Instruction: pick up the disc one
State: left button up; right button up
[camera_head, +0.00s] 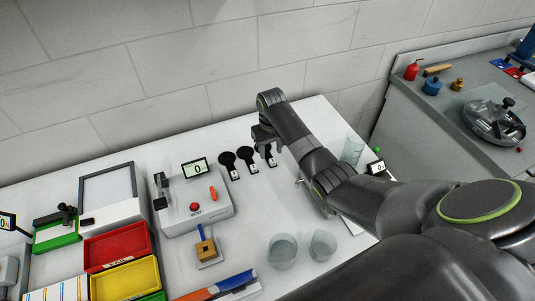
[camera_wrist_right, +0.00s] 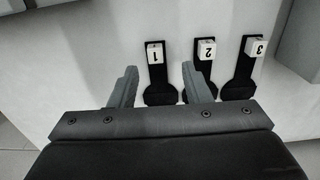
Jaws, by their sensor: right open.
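Disc one is a black disc with a flat handle and a white tag marked 1. It (camera_wrist_right: 159,95) lies in the right wrist view between my finger lines. In the head view disc one (camera_head: 272,161) is the rightmost of three, partly hidden by my right gripper (camera_head: 265,142). In the right wrist view my right gripper (camera_wrist_right: 159,75) is open, one finger on each side of disc one. I see nothing held. How high the fingers are above the table is hard to tell. My left gripper is not in view.
Disc two (camera_wrist_right: 207,75) and disc three (camera_wrist_right: 243,75) lie close beside disc one. A grey device (camera_head: 195,205) with a display stands left of the discs. Clear beakers (camera_head: 283,250) stand nearer the front. The wall is behind the table.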

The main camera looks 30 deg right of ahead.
aim_at(272, 160)
jog(key=f, duration=0.3)
jog(key=shift+s+d+f+p, duration=0.2)
jog(key=shift+d+p, duration=0.1)
jog(key=shift+p, duration=0.05)
jog(key=shift+f, duration=0.6)
grip_shut()
